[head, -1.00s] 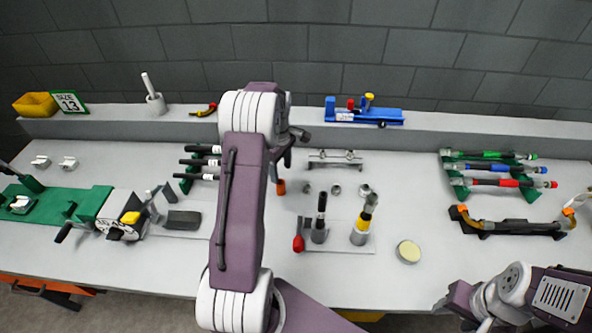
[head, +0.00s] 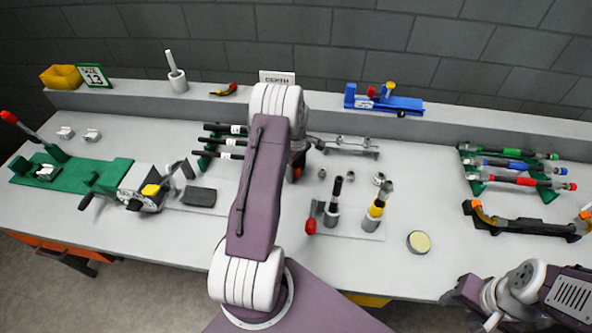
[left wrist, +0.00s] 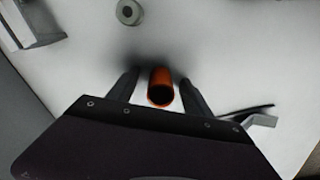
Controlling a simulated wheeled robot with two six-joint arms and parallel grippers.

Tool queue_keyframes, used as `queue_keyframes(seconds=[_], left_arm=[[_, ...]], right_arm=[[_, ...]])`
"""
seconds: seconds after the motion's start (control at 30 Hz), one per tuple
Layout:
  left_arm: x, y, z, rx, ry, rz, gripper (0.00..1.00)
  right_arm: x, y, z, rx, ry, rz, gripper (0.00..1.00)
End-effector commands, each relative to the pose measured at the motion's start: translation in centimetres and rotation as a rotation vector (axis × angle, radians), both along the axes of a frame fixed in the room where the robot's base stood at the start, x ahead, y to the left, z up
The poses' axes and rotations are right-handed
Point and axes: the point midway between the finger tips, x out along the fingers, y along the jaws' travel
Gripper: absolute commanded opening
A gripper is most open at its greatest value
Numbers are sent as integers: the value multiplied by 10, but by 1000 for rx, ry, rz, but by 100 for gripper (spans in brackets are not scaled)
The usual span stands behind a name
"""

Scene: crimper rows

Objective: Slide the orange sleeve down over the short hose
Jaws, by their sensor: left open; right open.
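The orange sleeve (left wrist: 160,88) stands upright on the white table, between the two open fingers of my left gripper (left wrist: 160,92). A gap shows at either side of it. In the head view the sleeve (head: 297,173) is partly hidden by my left gripper (head: 299,160). A black hose (head: 337,189) stands upright in a grey holder on a plate; it looks like the short hose. To its right stands a similar holder with a yellow-banded black hose (head: 377,209) topped by a metal fitting. My right gripper (head: 458,292) is open and empty at the lower right.
A red-knobbed lever (head: 310,227) stands beside the hose holder. Several small metal rings, one of them (head: 322,174), lie behind it. A metal rail (head: 346,146) is further back. Black hoses (head: 228,142) lie on a green rack at left. A round yellow-topped tin (head: 419,242) sits at right.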

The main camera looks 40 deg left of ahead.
Motion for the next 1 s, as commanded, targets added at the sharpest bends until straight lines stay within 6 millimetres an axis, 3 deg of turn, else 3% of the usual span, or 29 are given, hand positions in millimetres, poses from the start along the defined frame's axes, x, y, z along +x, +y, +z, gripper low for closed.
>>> queue_keyframes(seconds=[0.07, 0.1, 0.3, 0.67, 0.9, 1.0], left_arm=[[0, 0, 0, 0, 0, 0, 59], [0, 0, 0, 0, 0, 0, 53], [0, 0, 0, 0, 0, 0, 0], [0, 0, 7, 0, -1, 0, 0], [0, -2, 45, 2, -3, -1, 0], [-9, -25, 57, 0, -1, -5, 0]], right_arm=[[0, 0, 0, 0, 0, 0, 50], [0, 0, 0, 0, 0, 0, 50], [0, 0, 0, 0, 0, 0, 50], [0, 0, -1, 0, 0, 0, 50], [0, 0, -4, 0, 0, 0, 50], [0, 0, -6, 0, 0, 0, 50]])
